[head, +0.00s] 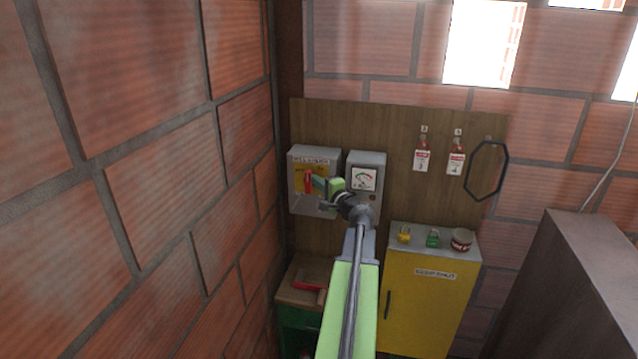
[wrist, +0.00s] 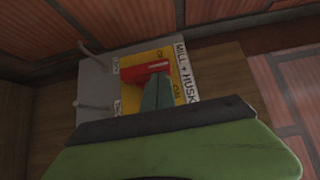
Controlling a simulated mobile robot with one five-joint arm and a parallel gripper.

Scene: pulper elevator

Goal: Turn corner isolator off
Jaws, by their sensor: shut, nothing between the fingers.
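The corner isolator is a grey box (head: 325,157) on the wooden board in the corner, with a yellow plate and a red handle (head: 307,181). The handle stands upright in the head view. In the wrist view the red handle (wrist: 145,68) lies across the yellow plate (wrist: 133,127), beside a "MILL + HUSK" label; an "ON" mark shows near the finger. My gripper (head: 318,183) is shut and empty, in front of the box just right of the handle. In the wrist view its tip (wrist: 157,88) reaches the handle's edge; whether it touches I cannot tell.
A grey meter box (head: 365,159) hangs close on the right. Red-and-white tags (head: 421,160) and a black ring (head: 487,171) hang further right. A yellow cabinet (head: 430,310) with padlocks and a tin stands below. The brick wall (head: 150,190) is close on the left.

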